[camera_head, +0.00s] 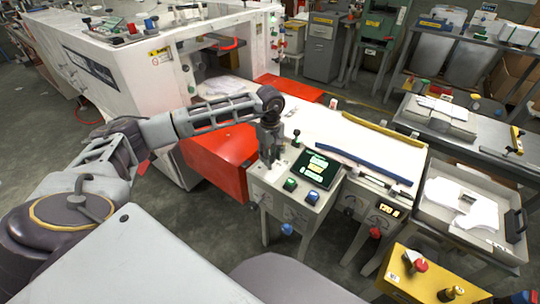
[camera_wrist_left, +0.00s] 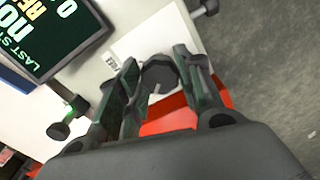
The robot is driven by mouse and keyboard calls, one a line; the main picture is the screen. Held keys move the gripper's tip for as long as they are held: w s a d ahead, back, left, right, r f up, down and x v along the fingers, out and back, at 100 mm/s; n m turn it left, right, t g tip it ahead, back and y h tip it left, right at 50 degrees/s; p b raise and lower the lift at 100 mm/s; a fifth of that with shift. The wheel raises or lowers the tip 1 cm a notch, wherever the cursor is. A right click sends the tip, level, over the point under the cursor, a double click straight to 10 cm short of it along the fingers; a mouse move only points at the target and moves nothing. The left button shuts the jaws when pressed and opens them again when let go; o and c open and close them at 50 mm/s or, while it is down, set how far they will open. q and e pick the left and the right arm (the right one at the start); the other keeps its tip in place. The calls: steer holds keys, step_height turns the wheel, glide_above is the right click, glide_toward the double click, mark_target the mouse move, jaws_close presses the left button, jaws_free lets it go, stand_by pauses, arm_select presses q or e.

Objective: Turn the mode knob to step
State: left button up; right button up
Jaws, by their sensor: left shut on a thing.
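The mode knob (camera_wrist_left: 160,72) is a dark, faceted round knob on a white plate (camera_wrist_left: 146,41) of the control panel, in the left wrist view. My left gripper (camera_wrist_left: 157,84) has a finger on each side of it and is shut on it. In the head view my left gripper (camera_head: 270,158) points down at the left end of the panel (camera_head: 268,183) and hides the knob. The plate's lettering is too small and partly covered, so I cannot tell the knob's setting. My right gripper is in neither view.
Right of the gripper are a lit screen (camera_head: 314,167), a green button (camera_head: 290,184) and a blue button (camera_head: 312,196). A red-orange guard (camera_head: 222,165) stands left of the panel. A yellow box (camera_head: 432,282) with a red button is at the front right.

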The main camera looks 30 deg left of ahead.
mark_target(270, 156)
arm_select(q)
steer(key=o, duration=1)
steer(key=shift+o, duration=0.2)
steer(key=shift+r, duration=0.1)
step_height(270, 156, up, 12)
stand_by(0.6)
